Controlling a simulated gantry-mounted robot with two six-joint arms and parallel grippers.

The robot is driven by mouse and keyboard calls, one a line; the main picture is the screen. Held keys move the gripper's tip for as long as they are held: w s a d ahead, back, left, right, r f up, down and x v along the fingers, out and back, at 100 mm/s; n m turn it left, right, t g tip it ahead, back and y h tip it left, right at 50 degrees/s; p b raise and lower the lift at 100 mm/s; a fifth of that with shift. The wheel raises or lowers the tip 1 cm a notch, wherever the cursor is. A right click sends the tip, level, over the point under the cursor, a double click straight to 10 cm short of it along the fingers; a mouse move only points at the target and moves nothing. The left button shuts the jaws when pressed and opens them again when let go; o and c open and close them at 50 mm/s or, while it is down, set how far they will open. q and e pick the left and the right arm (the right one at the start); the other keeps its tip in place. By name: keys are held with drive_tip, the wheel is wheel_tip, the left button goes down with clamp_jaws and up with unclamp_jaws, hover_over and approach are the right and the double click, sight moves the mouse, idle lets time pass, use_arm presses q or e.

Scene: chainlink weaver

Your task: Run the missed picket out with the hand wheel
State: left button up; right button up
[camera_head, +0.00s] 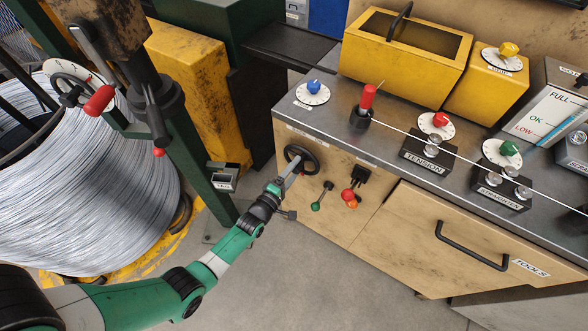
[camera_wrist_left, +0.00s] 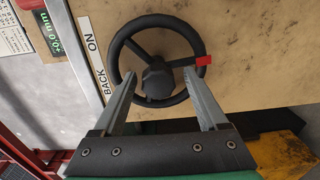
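The black hand wheel (camera_head: 301,158) is on the tan front of the bench, left of two small knobs. The wrist view shows the hand wheel (camera_wrist_left: 119,43) face-on, with a spoked rim, a hub and a red mark at the right of its rim. My left gripper (camera_head: 292,176) is at the wheel. In the wrist view its fingers (camera_wrist_left: 159,78) are spread, with the hub between their tips. No object is clamped between them; contact with the rim is unclear. I cannot make out a picket. My right gripper is not in view.
A "BACK ON" label (camera_wrist_left: 97,68) is beside the wheel. Green-ended (camera_head: 316,206) and red (camera_head: 348,195) knobs project right of it. Wire runs through the tension block (camera_head: 428,153) on the bench top. A large wire coil (camera_head: 80,190) stands at left. Grey floor below is clear.

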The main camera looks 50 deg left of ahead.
use_arm(q)
drive_tip(key=shift+r, duration=0.1)
drive_tip(key=p+v, duration=0.3)
drive_tip(key=v, duration=0.8)
drive_tip(key=shift+s+d+p, duration=0.2)
drive_tip(key=shift+s+p, duration=0.1)
drive_tip(key=shift+p, duration=0.1)
